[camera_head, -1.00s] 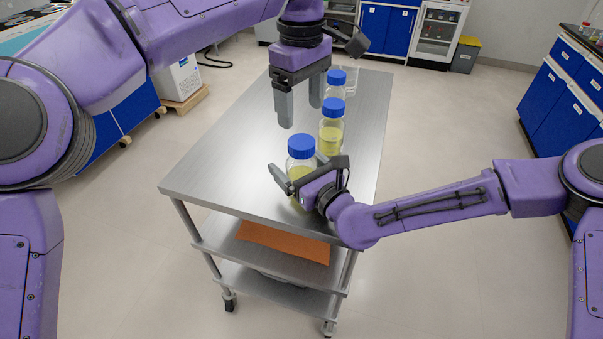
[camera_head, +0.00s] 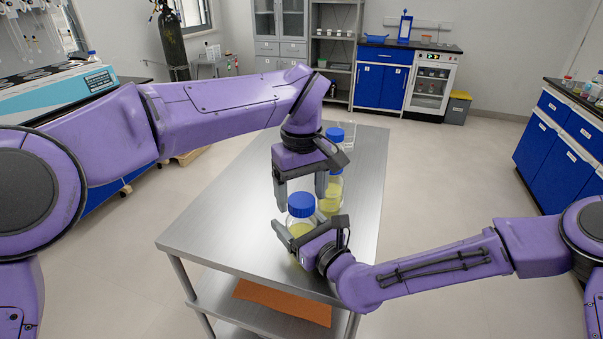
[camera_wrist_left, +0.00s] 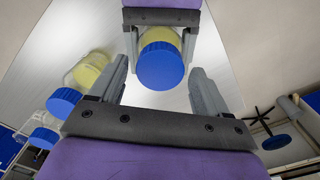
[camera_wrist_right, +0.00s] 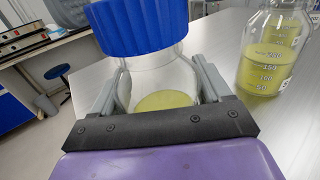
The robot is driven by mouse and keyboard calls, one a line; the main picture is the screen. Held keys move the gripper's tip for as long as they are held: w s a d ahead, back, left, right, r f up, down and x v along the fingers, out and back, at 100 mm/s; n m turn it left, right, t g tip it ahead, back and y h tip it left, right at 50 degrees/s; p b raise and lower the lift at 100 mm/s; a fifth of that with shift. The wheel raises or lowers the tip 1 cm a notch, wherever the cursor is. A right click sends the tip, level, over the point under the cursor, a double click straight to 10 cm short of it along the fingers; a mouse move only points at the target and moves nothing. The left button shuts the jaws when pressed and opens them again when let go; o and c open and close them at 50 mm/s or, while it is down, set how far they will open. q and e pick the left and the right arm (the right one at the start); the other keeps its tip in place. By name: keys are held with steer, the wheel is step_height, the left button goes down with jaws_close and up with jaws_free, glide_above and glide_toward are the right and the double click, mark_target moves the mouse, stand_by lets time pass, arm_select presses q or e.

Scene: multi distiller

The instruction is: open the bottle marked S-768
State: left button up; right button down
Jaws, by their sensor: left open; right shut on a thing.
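A bottle with a blue cap (camera_head: 301,204) and yellow liquid stands upright near the front of the metal cart top (camera_head: 215,222). My right gripper (camera_head: 286,236) is shut on this bottle's body; the right wrist view shows a finger on each side of the glass (camera_wrist_right: 162,80). No S-768 marking is readable. My left gripper (camera_head: 301,200) points down, open and empty, just above and around the cap's height. In the left wrist view the held bottle's blue cap (camera_wrist_left: 160,66) lies ahead between the open fingers. The cap is still on the bottle.
A second bottle with yellow liquid and graduation marks (camera_wrist_right: 272,55) stands close behind. A third blue-capped bottle (camera_head: 335,135) and a clear glass container (camera_head: 346,133) stand farther back. The cart's left side is clear. Blue cabinets (camera_head: 380,85) line the far wall.

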arm_select(q)
steer(key=shift+f, duration=0.65)
steer(key=c, duration=1.1)
steer(key=n, duration=0.5)
steer(key=shift+n, duration=0.4)
steer(key=n, duration=0.5)
steer(key=shift+n, duration=0.4)
arm_select(e)
steer(key=shift+f, duration=0.1)
arm_select(q)
steer(key=n, duration=1.2)
steer(key=shift+r, duration=0.1)
steer(key=n, duration=3)
steer(key=shift+r, duration=0.1)
